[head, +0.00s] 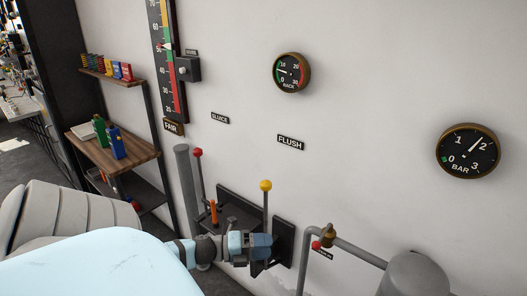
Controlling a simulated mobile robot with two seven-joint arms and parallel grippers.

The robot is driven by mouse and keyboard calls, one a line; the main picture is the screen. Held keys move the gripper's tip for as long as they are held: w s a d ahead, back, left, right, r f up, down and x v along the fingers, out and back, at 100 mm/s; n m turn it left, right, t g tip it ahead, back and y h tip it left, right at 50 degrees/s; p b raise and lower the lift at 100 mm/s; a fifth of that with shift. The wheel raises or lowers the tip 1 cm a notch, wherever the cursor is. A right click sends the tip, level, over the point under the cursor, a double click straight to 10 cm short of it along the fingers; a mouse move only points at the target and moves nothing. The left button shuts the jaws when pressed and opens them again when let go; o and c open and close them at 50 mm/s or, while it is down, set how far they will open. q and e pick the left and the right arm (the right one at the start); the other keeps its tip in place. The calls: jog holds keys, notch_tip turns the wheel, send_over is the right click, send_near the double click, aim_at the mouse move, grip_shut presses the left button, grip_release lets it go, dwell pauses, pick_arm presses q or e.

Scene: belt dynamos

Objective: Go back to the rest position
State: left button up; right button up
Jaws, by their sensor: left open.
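My left arm comes in from the lower left, and my left gripper (263,246) is at its end, low in front of the dark lever plate on the wall. It is open, and I see nothing held in it. The lever with the yellow ball (265,186) stands upright just above the gripper; whether they touch I cannot tell. The red-ball lever (198,153) and a short orange handle (213,207) stand to the left of it. My right gripper is out of view.
A pipe with a brass valve (327,236) and a grey tank (414,276) stand right of the gripper. A wooden shelf (136,150) with books and boxes is at the left. Two round gauges, RACK (291,73) and BAR (468,152), and a tall coloured scale (167,62) hang on the wall.

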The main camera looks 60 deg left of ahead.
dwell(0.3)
pick_arm(q)
jog(key=s+d+f+n+g+y+p, duration=0.1)
jog(key=s+d+f+n, duration=0.1)
jog(key=d+f+n, duration=0.2)
jog(key=s+d+f+n+g+y+p, duration=0.1)
jog(key=d+f+n, duration=0.3)
jog(key=d+n, duration=0.7)
jog(key=s+d+f+n+g+y+p, duration=0.1)
jog(key=d+f+n, duration=0.4)
jog(key=d, duration=0.7)
jog(key=s+n+g+y, duration=0.1)
jog(key=s+n+y, duration=0.1)
jog(key=shift+n+g, duration=0.3)
jog(key=shift+n, duration=0.1)
